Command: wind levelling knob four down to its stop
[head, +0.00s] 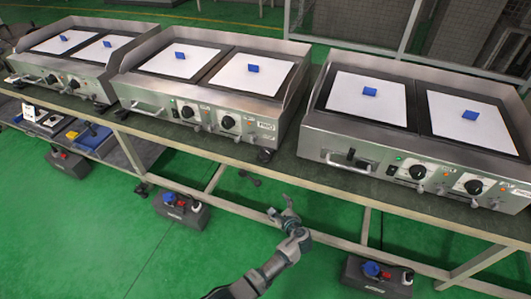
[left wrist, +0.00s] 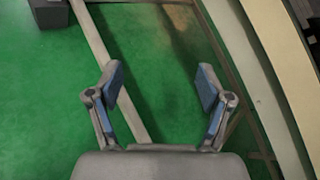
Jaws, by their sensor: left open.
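Three steel griddles stand in a row on a long bench: a left one (head: 75,50), a middle one (head: 205,80) and a right one (head: 420,130). A dark levelling knob (head: 265,155) shows under the front right corner of the middle griddle. Another dark knob (head: 122,114) shows near its front left corner. No readable number marks which is knob four. My left gripper (head: 280,207) is in front of and below the bench edge, apart from the knobs. In the left wrist view its two fingers (left wrist: 160,82) are spread and empty over green floor. My right gripper is not in view.
The bench's front edge (head: 225,160) runs between my left gripper and the griddles. Dark boxes with red and blue sockets, such as one (head: 378,277), lie below it. Green floor (head: 110,230) is open at the left.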

